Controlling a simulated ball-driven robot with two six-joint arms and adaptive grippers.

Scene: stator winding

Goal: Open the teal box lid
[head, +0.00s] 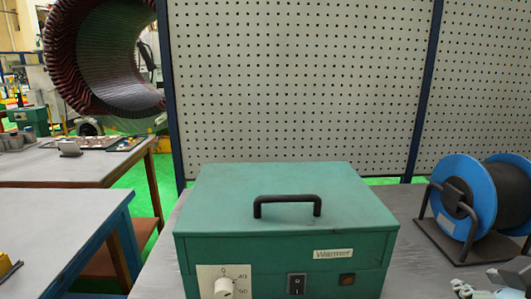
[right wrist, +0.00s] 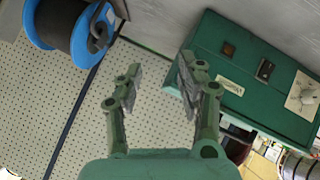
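The teal box (head: 285,250) stands on a grey table in the middle of the head view. Its lid (head: 230,195) lies flat and shut, with a black bar handle (head: 287,199) on top. The box also shows upside down at the upper right of the right wrist view (right wrist: 250,85). My right gripper (right wrist: 158,82) is open and empty, with its fingers spread and apart from the box. Pale grey parts of it show at the lower right corner of the head view, to the right of the box. My left gripper is in neither view.
A blue cable reel (head: 478,205) on a dark stand is right of the box. A perforated panel (head: 300,80) with dark blue posts rises behind the table. A blue-edged table (head: 60,235) is at the left. A large stator (head: 95,60) is at the upper left.

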